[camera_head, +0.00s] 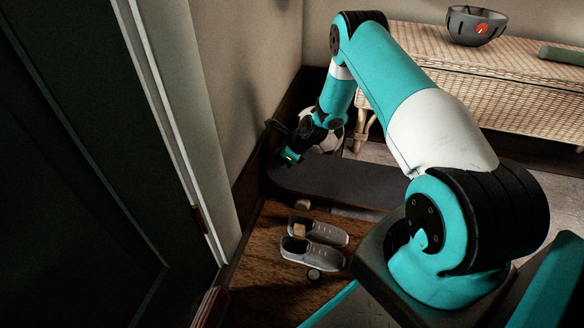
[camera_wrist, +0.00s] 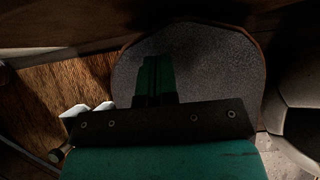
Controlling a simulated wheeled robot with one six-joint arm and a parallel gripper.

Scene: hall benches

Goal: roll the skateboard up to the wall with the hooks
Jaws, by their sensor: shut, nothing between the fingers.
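The skateboard (camera_head: 340,181) is a dark board with a pale wheel showing. It lies on the floor in the head view, its left end close to the wall's dark baseboard. The wrist view shows its rounded grey end (camera_wrist: 215,70). My gripper (camera_head: 291,156) is shut and empty, low at the left end of the board. In the wrist view its fingers (camera_wrist: 155,75) overlap the board's end; I cannot tell whether they touch it. My arm hides the board's right part. The wall (camera_head: 245,85) shows at the left; no hooks are visible in it.
A pair of grey shoes (camera_head: 315,246) stands on the wooden floor in front of the board. A white and dark ball (camera_head: 327,142) sits behind my gripper. A dark door (camera_head: 70,190) is at left.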

